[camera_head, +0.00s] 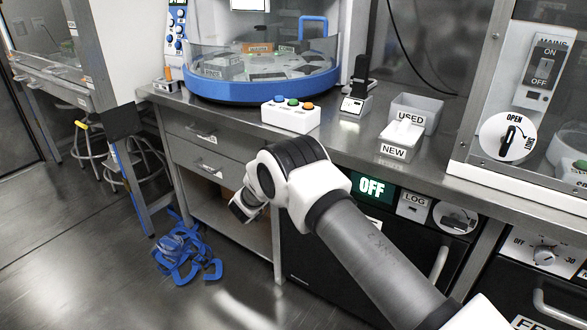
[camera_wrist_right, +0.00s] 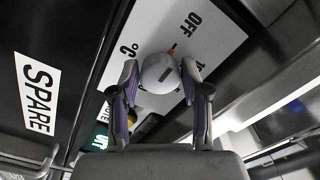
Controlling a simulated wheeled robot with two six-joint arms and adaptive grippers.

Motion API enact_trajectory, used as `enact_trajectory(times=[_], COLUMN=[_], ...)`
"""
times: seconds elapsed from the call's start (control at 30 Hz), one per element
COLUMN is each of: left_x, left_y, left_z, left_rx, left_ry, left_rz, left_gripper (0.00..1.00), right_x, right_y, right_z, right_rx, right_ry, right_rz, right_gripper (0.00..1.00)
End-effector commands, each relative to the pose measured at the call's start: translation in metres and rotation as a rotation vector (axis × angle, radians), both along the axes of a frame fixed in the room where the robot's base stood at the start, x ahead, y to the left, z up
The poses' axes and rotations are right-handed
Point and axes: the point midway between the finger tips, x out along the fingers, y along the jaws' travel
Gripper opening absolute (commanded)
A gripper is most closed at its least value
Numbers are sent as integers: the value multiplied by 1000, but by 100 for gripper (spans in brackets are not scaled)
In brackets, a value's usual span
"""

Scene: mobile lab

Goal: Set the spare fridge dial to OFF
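The spare fridge dial is a round grey knob (camera_wrist_right: 160,73) with an orange pointer mark, on a white panel (camera_wrist_right: 150,35) in the right wrist view. The pointer is directed up and right, towards the printed word OFF (camera_wrist_right: 195,21). My right gripper (camera_wrist_right: 159,66) has one finger on each side of the knob, with the fingertips close against it. The SPARE label (camera_wrist_right: 38,93) is on the dark front at left. In the head view my right arm covers this dial and the gripper's fingertips. My left gripper is not in view.
The steel bench (camera_head: 350,140) runs above the fridges. A green OFF display (camera_head: 372,189), a LOG box (camera_head: 412,206) and another fridge's dial (camera_head: 544,255) are right of my arm.

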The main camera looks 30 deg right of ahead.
Motion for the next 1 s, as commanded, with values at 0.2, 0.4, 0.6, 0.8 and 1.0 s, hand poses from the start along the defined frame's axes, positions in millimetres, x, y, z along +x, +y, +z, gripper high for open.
enact_trajectory(times=[0.2, 0.4, 0.6, 0.8, 1.0], left_x=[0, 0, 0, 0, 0], left_y=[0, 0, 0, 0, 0], left_z=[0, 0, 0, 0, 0], left_rx=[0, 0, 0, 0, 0], left_ry=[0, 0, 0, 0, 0], left_rz=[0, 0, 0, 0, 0], left_gripper=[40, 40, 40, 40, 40], right_x=[0, -2, -16, -36, -46], right_y=[0, 6, 43, 89, 110], right_z=[0, 0, 0, 0, 0], right_rx=[0, 1, -2, -2, 0], right_ry=[-1, 0, 0, 0, 0], right_rz=[0, 1, 5, 3, 0], right_gripper=[66, 66, 66, 66, 66])
